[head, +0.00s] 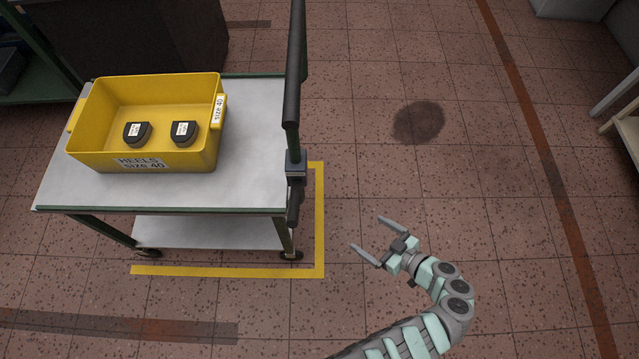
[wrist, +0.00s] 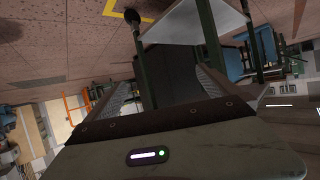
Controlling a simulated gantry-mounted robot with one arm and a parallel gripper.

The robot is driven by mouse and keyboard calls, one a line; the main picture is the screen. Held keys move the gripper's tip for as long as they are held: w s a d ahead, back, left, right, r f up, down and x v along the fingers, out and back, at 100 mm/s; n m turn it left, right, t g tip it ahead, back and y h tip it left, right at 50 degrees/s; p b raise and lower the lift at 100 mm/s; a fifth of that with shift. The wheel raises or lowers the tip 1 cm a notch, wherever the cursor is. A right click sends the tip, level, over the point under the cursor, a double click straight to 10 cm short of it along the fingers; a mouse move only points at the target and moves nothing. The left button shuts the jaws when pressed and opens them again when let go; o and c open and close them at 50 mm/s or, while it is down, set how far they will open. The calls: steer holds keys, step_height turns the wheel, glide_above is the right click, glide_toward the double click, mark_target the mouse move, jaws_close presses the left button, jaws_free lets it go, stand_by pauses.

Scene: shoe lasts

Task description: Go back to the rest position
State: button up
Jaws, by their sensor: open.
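My gripper (head: 372,238) is open and empty. In the head view it is held over the tiled floor, right of the cart and apart from it, with its fingers pointing to the upper left. The wrist view looks past my gripper's dark base (wrist: 150,120), with the room appearing tilted. No held thing shows there.
A cart (head: 255,150) with a dark upright handle (head: 294,70) stands left of my gripper. On it is a yellow bin (head: 90,150) labelled "HEELS size 40", holding two dark heel pieces (head: 184,132). Open floor (head: 480,200) lies to the right, with a wooden bench (head: 630,125) at the right edge.

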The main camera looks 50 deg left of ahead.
steer(key=s+a+f+n+g, duration=0.1)
steer(key=s+a+f, duration=0.1)
steer(key=a, duration=0.7)
steer(key=shift+s+a+f+y+p, duration=0.25)
steer(key=shift+a+f+y+p, duration=0.1)
steer(key=shift+f, duration=0.15)
steer(key=shift+d, duration=0.15)
steer(key=v, duration=0.9)
steer(key=shift+d+r+b, duration=0.25)
steer(key=shift+d+b, duration=0.05)
steer(key=shift+b, duration=0.15)
steer(key=shift+w, duration=0.1)
